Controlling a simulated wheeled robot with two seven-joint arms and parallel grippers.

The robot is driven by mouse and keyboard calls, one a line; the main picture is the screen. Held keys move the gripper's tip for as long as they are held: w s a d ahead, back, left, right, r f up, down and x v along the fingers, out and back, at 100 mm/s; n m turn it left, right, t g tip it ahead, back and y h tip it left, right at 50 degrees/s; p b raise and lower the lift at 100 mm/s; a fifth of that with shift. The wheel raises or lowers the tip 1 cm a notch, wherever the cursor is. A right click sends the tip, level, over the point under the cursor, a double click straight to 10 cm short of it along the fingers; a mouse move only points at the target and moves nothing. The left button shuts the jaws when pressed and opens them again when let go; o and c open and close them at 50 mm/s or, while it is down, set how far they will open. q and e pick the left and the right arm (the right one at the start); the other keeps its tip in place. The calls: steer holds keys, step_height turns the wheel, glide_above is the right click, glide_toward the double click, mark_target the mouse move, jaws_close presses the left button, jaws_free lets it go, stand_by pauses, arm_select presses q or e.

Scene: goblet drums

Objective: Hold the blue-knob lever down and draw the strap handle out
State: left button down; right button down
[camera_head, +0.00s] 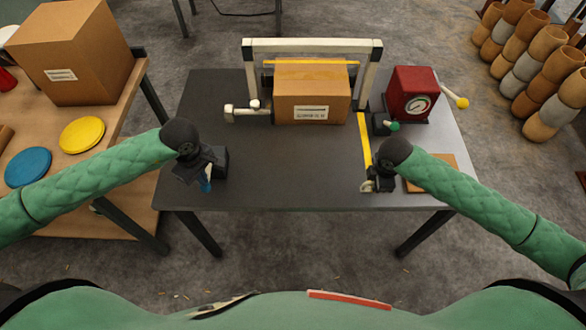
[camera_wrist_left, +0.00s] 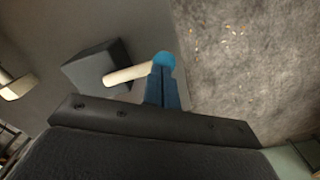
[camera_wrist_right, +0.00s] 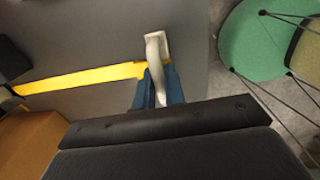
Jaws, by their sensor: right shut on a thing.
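The blue knob (camera_wrist_left: 164,60) sits on the end of a cream lever (camera_wrist_left: 128,75) that comes out of a dark block (camera_wrist_left: 92,68) near the table's front left. My left gripper (camera_head: 205,183) is shut and empty, its blue fingertips at the knob in the left wrist view (camera_wrist_left: 162,84); I cannot tell whether they press on it. My right gripper (camera_head: 370,186) is shut on the pale strap handle (camera_wrist_right: 156,48) near the table's front edge. The yellow strap (camera_wrist_right: 80,78) runs straight from the handle; in the head view (camera_head: 364,138) it reaches back toward the carton's right side.
A carton (camera_head: 312,85) stands under a white frame (camera_head: 312,46) on the dark table (camera_head: 290,170). A red gauge box (camera_head: 411,94) and a small green-knobbed device (camera_head: 385,125) stand to the right. A side table at left holds another carton (camera_head: 72,52) and coloured discs. Goblet drums (camera_head: 535,60) are stacked at far right.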

steer(key=shift+s, duration=0.35)
steer(key=shift+w+r+p, duration=0.15)
steer(key=shift+r+p, duration=0.3)
steer(key=shift+r, duration=0.15)
steer(key=c, duration=1.5)
jaws_free()
arm_select(q)
step_height(320, 180, up, 7)
arm_select(e)
steer(key=shift+o, duration=0.9)
steer(key=shift+f, duration=0.1)
arm_select(q)
step_height(320, 180, up, 7)
steer(key=p, duration=0.7)
steer(key=shift+r, duration=0.15)
arm_select(e)
step_height(320, 180, up, 7)
steer(key=s, duration=0.1)
